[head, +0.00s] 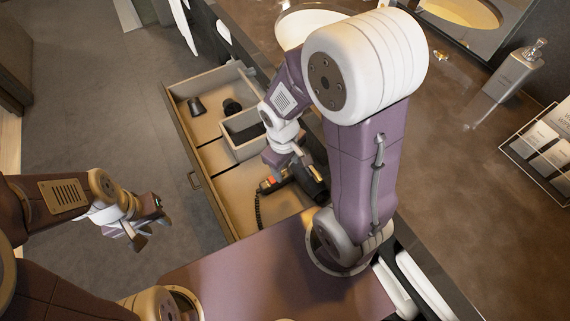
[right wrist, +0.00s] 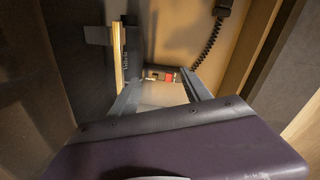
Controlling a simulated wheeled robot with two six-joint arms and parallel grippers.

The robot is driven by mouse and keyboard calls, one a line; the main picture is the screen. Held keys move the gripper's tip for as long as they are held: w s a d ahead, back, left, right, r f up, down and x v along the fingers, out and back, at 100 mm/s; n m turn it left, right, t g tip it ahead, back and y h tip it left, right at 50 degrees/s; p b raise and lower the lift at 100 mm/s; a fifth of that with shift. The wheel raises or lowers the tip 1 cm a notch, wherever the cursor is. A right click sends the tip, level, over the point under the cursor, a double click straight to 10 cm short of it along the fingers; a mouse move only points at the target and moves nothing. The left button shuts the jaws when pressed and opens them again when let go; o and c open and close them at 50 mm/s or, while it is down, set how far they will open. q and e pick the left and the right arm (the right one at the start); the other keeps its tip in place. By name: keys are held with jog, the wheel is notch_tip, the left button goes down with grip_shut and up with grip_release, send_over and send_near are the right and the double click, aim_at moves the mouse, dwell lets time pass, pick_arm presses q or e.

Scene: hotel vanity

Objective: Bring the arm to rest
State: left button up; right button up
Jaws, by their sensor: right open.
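My right arm reaches over the counter edge, and its gripper (head: 296,170) is low inside the open drawer (head: 215,172). In the right wrist view its two fingers (right wrist: 160,86) stand apart. A small red and white part (right wrist: 168,77) shows beyond them; I cannot tell how far off it is. A black device with a coiled cord (head: 258,212) lies in the drawer beside this gripper, partly hidden by it. The cord also shows in the right wrist view (right wrist: 208,45). My left gripper (head: 150,228) hangs over the floor left of the drawer, its fingertips apart and empty.
The drawer also holds a small divider box (head: 240,128) and dark cups (head: 196,107). On the counter are a basin (head: 300,27), a soap dispenser (head: 517,70) and a tray with packets (head: 515,147). The floor (head: 90,110) left of the drawer is clear.

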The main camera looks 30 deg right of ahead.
jog(key=m, duration=0.1)
jog(key=s+r+m, duration=0.1)
jog(key=m, duration=0.1)
jog(key=m+y, duration=0.1)
jog(key=m, duration=0.1)
jog(key=shift+s+a+r+t, duration=0.2)
jog(key=shift+s+r+t, duration=0.1)
jog(key=shift+r+t, duration=0.1)
